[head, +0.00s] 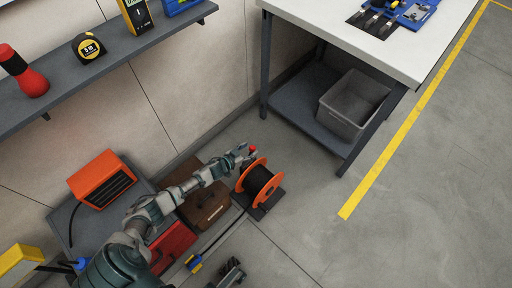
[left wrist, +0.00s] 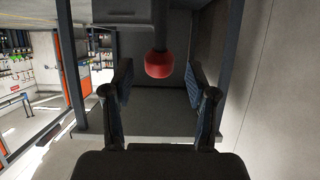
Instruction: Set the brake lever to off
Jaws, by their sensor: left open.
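The cable reel (head: 259,181) has orange flanges and dark cable and stands on a dark base on the floor. A small red knob (head: 253,149), which looks like the brake lever's end, shows just behind the reel. My left gripper (head: 243,154) is open beside the knob. In the left wrist view the red knob (left wrist: 158,65) lies between and beyond the open fingers (left wrist: 160,92), with no contact visible. The lever's shaft is mostly hidden. A dark jointed part at the bottom of the head view seems to be my right gripper (head: 231,272); its jaw state is unclear.
A workbench (head: 375,45) with a grey bin (head: 352,104) on its lower shelf stands beyond the reel. A brown case (head: 205,207), a red case (head: 172,247) and an orange heater (head: 102,180) lie near my left arm. The floor to the right is clear.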

